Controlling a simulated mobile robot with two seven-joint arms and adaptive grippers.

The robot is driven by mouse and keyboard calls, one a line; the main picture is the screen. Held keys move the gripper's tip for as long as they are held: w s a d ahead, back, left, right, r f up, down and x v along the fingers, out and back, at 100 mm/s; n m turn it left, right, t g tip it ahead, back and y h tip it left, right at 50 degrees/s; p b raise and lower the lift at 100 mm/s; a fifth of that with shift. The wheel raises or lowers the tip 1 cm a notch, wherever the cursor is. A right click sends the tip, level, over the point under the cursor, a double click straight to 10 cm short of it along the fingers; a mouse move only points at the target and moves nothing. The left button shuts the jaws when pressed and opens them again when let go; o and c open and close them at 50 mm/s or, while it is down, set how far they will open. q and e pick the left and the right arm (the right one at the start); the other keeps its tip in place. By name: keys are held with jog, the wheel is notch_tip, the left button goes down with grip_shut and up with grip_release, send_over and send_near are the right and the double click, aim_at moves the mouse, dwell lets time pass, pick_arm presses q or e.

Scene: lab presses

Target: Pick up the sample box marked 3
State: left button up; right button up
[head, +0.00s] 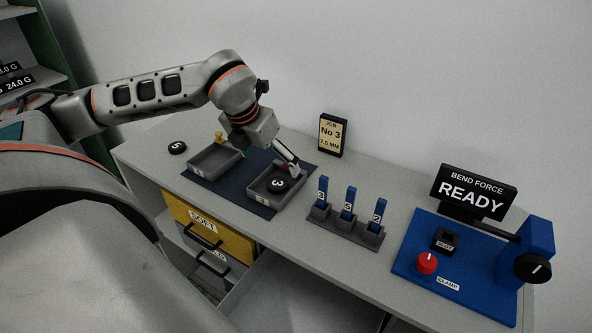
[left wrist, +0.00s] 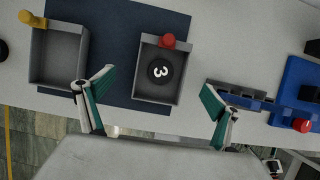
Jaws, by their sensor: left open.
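A grey open-topped box (head: 262,199) with a red knob stands on the dark blue mat, holding a black disc marked 3 (head: 277,184). Its own front label is too small to read. In the left wrist view this box (left wrist: 139,84) and the disc (left wrist: 158,71) lie between the spread fingers. My left gripper (head: 288,161) is open, pointing down above the box's far right part; contact cannot be told. A second grey box (head: 212,175) with a yellow knob is to its left and looks empty. My right gripper is not in view.
A black disc marked 5 (head: 177,147) lies at the bench's left end. A rack (head: 343,226) with blue tabs 3, 5 and 2 stands right of the mat. A blue press (head: 420,262) with a READY sign is further right. A job card (head: 331,134) reads No 3, 7.5 MM.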

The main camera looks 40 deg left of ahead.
aim_at(282, 179)
pick_arm(q)
jog(key=shift+w+f, duration=0.2)
jog(key=shift+w, duration=0.05)
jog(key=shift+x, duration=1)
jog(key=x, duration=0.5)
jog(key=shift+w+d, duration=0.15)
jog(key=shift+d, duration=0.1)
jog(key=c, duration=1.3)
